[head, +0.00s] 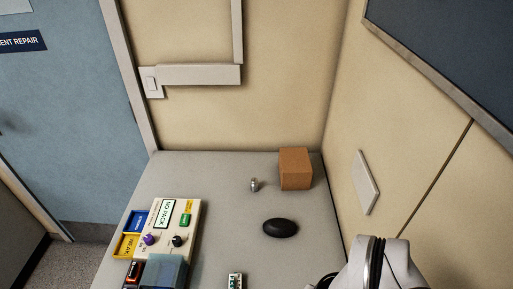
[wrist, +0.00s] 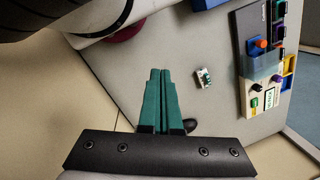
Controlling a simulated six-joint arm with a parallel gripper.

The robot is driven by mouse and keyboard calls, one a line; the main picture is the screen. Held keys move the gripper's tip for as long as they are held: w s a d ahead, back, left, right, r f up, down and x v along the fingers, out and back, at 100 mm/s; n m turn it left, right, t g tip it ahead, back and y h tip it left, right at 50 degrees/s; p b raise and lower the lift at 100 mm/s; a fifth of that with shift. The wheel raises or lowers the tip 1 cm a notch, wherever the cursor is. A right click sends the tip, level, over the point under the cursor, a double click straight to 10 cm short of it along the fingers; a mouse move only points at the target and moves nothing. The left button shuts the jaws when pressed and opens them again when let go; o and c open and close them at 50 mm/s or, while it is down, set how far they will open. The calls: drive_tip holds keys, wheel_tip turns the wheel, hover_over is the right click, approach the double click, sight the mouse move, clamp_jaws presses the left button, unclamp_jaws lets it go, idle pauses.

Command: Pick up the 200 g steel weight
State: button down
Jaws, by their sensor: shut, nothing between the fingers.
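The steel weight (head: 254,185) is a small, shiny metal piece standing on the grey table near its back, just left of a brown box. It is not visible in the wrist view. My gripper (wrist: 160,72) shows in the wrist view with its green fingers together and nothing between them. It is over the table and apart from the weight. The fingers are not visible in the head view, where only a white part of my arm shows at the lower right.
The brown box (head: 295,170) stands close to the weight's right. A black oval object (head: 280,228) lies in front. A panel with knobs (head: 183,222) and blue and yellow bins (head: 127,246) is at left. A small circuit board (wrist: 204,78) lies on open table. Walls bound the back and right.

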drive_tip(key=c, duration=0.6)
unclamp_jaws()
drive_tip(key=w+a+f+n+t, duration=0.1)
drive_tip(key=w+a+t, duration=0.15)
drive_tip(key=w, duration=0.45)
drive_tip(key=w+a+f+t+y, duration=0.1)
drive_tip(key=w+a+f, duration=0.15)
drive_tip(key=w, duration=0.55)
drive_tip(key=w+a+f+n+t, duration=0.1)
drive_tip(key=w+a+t, duration=0.1)
drive_tip(key=w+a, duration=0.35)
drive_tip(key=t+h, duration=0.6)
drive_tip(key=t, duration=0.2)
approach(254, 182)
drive_tip(key=shift+n, duration=0.4)
drive_tip(key=v, duration=0.4)
drive_tip(key=shift+s+a, duration=0.2)
drive_tip(key=shift+a, duration=0.1)
drive_tip(key=shift+w+d+f, duration=0.15)
drive_tip(key=shift+w+f, duration=0.05)
drive_tip(key=shift+w, duration=0.05)
drive_tip(key=x, duration=1.5)
drive_tip(key=shift+w+d+r, duration=0.1)
